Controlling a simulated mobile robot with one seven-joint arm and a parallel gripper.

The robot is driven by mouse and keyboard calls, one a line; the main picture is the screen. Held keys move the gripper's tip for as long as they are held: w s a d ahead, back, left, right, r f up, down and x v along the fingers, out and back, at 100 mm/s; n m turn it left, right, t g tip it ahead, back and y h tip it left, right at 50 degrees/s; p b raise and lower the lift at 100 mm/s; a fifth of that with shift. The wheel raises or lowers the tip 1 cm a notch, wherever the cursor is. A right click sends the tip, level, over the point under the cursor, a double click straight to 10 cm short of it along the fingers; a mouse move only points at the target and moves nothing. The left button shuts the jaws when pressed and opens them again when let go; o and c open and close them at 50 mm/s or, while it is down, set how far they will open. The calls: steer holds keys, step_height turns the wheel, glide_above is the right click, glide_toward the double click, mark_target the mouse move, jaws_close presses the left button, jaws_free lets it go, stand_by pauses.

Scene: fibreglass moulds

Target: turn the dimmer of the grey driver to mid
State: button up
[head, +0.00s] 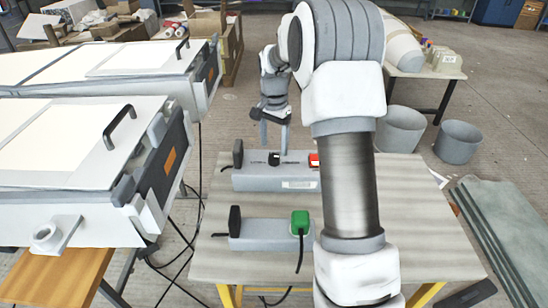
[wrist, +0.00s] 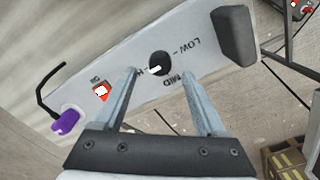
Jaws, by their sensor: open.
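The grey driver (head: 250,181) is a long grey box at the back of the table; it also fills the wrist view (wrist: 205,35). Its dimmer is a round black knob (wrist: 159,62) with a white pointer, in the head view (head: 274,158) just below my fingers. The face carries LOW, MID and a partly hidden label starting with H. The pointer is turned to the side of the H label, away from LOW. My gripper (wrist: 159,72) is open and empty, fingers on either side of the knob in the wrist view; contact cannot be told. In the head view my gripper (head: 274,142) points down.
The driver has a red switch (wrist: 101,91), a black end block (wrist: 235,35) and a purple plug (wrist: 66,121). A second grey box (head: 262,236) with a green plug (head: 300,222) lies nearer on the table (head: 430,225). White mould benches (head: 75,150) stand at left.

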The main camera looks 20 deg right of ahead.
mark_target(274, 157)
steer(key=shift+f+b, duration=0.4)
steer(key=shift+f, duration=1.55)
jaws_close()
